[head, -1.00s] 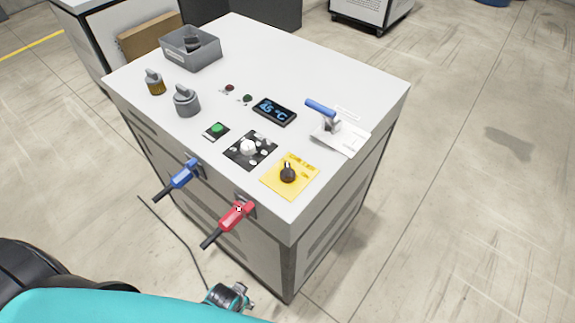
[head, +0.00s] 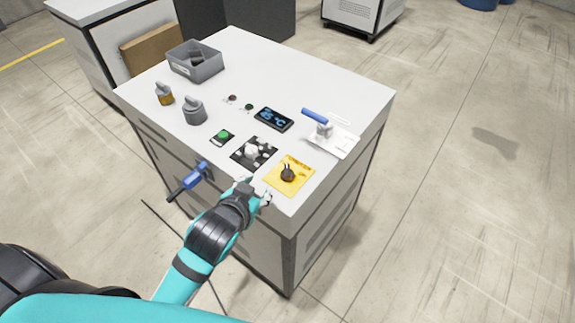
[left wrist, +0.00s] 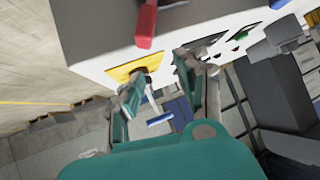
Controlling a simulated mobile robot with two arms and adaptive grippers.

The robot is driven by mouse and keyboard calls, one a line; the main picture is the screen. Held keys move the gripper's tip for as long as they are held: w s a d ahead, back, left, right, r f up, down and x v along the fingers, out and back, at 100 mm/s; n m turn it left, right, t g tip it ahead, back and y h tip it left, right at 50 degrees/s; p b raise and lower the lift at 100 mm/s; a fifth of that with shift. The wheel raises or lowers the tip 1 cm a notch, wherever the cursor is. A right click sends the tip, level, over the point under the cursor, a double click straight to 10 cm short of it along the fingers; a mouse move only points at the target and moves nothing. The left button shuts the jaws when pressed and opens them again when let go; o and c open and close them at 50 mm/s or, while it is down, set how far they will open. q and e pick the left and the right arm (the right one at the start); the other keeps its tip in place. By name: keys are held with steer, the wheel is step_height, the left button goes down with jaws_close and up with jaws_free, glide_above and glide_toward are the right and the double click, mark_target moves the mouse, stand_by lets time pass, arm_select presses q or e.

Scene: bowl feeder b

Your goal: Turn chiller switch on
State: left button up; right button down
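A black rotary switch (head: 288,174) stands on a yellow plate (head: 293,180) near the front right corner of the white-topped cabinet (head: 330,85). My left gripper (head: 257,190) is at the cabinet's front edge, just left of and below the yellow plate, apart from the switch. In the left wrist view my left gripper (left wrist: 160,92) has its two fingers spread with nothing between them. The yellow plate (left wrist: 122,70) shows beyond one finger. The lettering on the plate is too small to read. My right gripper is not in view.
A black dial panel (head: 240,155), a green button (head: 223,135), a display (head: 273,118) and a blue-handled lever (head: 315,116) are close by. A blue front handle (head: 195,175) sticks out. The red handle (left wrist: 146,25) shows in the left wrist view. A grey bin (head: 195,68) stands at the back.

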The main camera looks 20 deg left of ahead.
arm_select(q)
steer(key=w+d+r+m+t+h, duration=0.1)
steer(key=w+d+r+t+h, duration=0.15)
steer(key=w+r+t, duration=0.4)
steer(key=w+d+r+m+t+h, duration=0.1)
steer(key=w+d+r+m, duration=0.15)
steer(key=r, duration=0.75)
steer(key=d+r+m+t+h, duration=0.2)
steer(key=d+r+m+h, duration=0.5)
steer(key=d+r+h, duration=0.35)
steer(key=s+d+r+m+g+h, duration=0.1)
steer(key=s+d+m+g+h, duration=0.4)
steer(key=m+g, duration=0.45)
steer(key=s+d+r+m+g+h, duration=0.1)
steer(key=s+d+m+g+h, duration=0.2)
steer(key=d+m+g, duration=0.5)
steer(key=m+g+y, duration=0.1)
steer(key=g+y, duration=0.2)
steer(key=y, duration=1.8)
glide_above(288, 170)
step_height(288, 170, down, 13)
step_height(288, 170, down, 17)
steer(key=p, duration=0.4)
